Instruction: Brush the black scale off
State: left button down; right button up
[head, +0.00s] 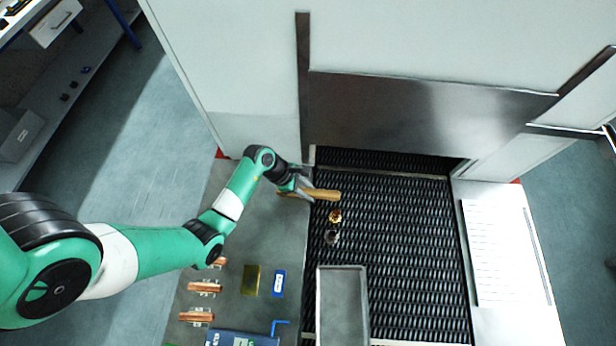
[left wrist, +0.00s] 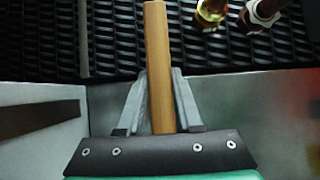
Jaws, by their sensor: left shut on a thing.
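My left gripper (head: 302,189) is shut on a wooden-handled stick or brush (head: 322,194), held near the left edge of the mesh belt (head: 410,230). In the left wrist view the gripper fingers (left wrist: 160,90) close on the wooden handle (left wrist: 157,45), which points away over the belt; no bristles can be made out. A brass-coloured part (head: 335,215) and a darker, shiny part (head: 331,237) sit on the belt just below the stick. They also show in the left wrist view, the brass part (left wrist: 210,12) beside the dark part (left wrist: 262,12). Black scale cannot be made out.
A grey tray (head: 342,272) stands at the belt's lower left. On the left table lie copper pieces (head: 204,287), a brass plate (head: 250,280), a blue-and-white item (head: 279,284) and a blue box (head: 240,338). A paper sheet (head: 505,250) lies at right. The belt's right side is clear.

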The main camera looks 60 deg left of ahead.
aim_at(316, 209)
pick_arm(q)
jog(key=shift+w+a+f+b, duration=0.1)
jog(key=shift+w+a+b, duration=0.25)
jog(key=shift+a, duration=0.25)
jog(key=shift+w+a+b, duration=0.2)
jog(key=shift+w+a, duration=0.15)
jog(key=shift+a, duration=0.25)
jog(key=shift+w+a, duration=0.35)
jog(key=shift+a, duration=0.15)
jog(key=shift+w+d, duration=0.3)
jog(key=shift+w, duration=0.15)
jog(key=s+d+p, duration=0.2)
jog(key=d+p, duration=0.1)
jog(key=shift+r, duration=0.2)
jog(key=shift+s+d, duration=0.1)
jog(key=shift+d, duration=0.1)
jog(key=shift+f, duration=0.15)
jog(key=shift+s+d+p, duration=0.3)
jog(key=shift+d+p, duration=0.2)
jog(key=shift+p, duration=0.25)
jog(key=shift+s+d+p, duration=0.7)
jog(key=shift+d+p, duration=0.1)
jog(key=shift+d, duration=0.25)
jog(key=shift+s+d+f, duration=0.15)
jog(key=shift+f, duration=0.05)
